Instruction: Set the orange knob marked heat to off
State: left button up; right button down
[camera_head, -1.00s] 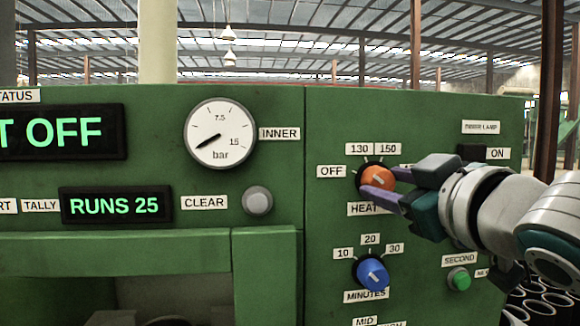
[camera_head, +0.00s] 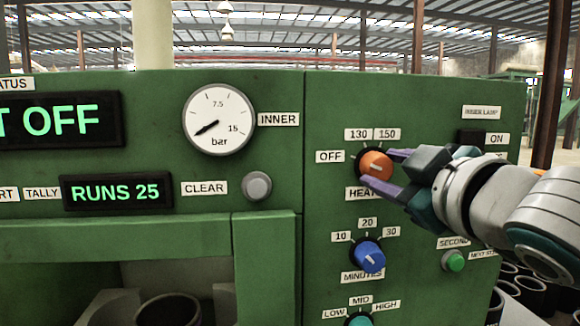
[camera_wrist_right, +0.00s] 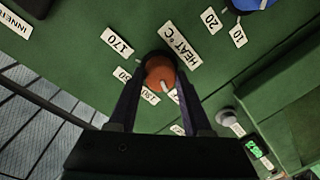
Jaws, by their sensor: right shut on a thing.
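The orange knob (camera_head: 376,166) marked HEAT sits on the right panel of the green machine. Its white line runs nearly level, with the OFF label (camera_head: 329,157) to its left. My right gripper (camera_head: 378,168) is shut on the knob, one purple finger at its upper right and one at its lower side. In the right wrist view, the knob (camera_wrist_right: 160,74) sits between the fingertips, its white mark at the edge towards the 130 label and a partly hidden label. The HEAT label (camera_head: 357,194) is partly covered by the lower finger. My left gripper is not in view.
A blue MINUTES knob (camera_head: 369,255) is just below, with a teal knob (camera_head: 358,320) under it. A green button (camera_head: 453,260) and a dark lamp switch (camera_head: 471,141) flank my right wrist. A display (camera_head: 50,120) ends in "T OFF".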

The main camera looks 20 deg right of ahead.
jog(key=shift+c, duration=1.7)
grip_release()
jog(key=shift+s+a+f, duration=0.1)
jog(key=shift+s, duration=0.35)
jog(key=s+a, duration=0.1)
jog(key=s, duration=0.7)
jog(key=shift+s+a+r, duration=0.3)
jog(key=shift+s+r, duration=0.1)
